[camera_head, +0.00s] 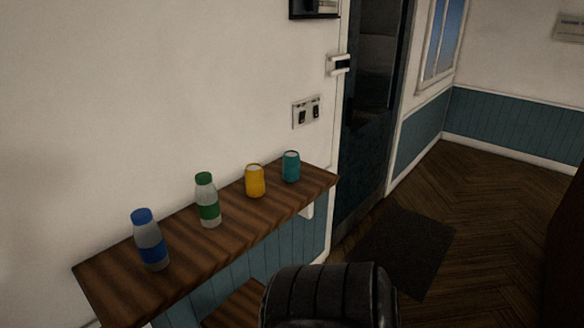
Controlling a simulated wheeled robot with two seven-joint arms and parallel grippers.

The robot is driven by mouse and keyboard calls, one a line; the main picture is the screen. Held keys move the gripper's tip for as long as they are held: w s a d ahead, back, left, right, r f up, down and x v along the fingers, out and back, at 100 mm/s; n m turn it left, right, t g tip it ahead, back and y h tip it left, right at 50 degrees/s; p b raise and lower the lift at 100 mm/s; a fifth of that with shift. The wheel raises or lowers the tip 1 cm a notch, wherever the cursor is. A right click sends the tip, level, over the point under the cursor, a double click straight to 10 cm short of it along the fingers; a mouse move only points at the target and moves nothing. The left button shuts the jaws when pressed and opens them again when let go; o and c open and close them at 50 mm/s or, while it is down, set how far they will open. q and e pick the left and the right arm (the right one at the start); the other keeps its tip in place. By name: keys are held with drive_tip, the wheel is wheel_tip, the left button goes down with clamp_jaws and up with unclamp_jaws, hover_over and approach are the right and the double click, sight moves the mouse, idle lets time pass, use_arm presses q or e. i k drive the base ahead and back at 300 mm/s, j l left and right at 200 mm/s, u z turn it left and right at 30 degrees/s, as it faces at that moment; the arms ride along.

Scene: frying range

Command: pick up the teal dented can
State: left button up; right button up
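The teal can (291,167) stands upright on a wooden wall shelf (180,272), near the shelf's right end. It is small in the head view, and I cannot make out a dent clearly. A yellow can (255,181) stands just to its left, with a small gap. Neither of my grippers is in view, and nothing is touching the teal can.
A green-capped bottle (207,200) and a blue-capped bottle (150,240) stand further left on the shelf. A lower wooden surface (237,306) lies beneath it. A dark round-backed object (330,297) is at the bottom centre. A dark door (375,110) and mat (405,250) are right; floor there is clear.

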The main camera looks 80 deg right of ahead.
sight(291, 159)
drive_tip(key=k+z, duration=0.1)
drive_tip(key=z, duration=2.3)
drive_tip(key=i+l+u, duration=0.1)
drive_tip(key=l, duration=0.25)
drive_tip(key=i+l+u, duration=0.1)
drive_tip(key=i+l, duration=0.15)
drive_tip(key=l, duration=0.1)
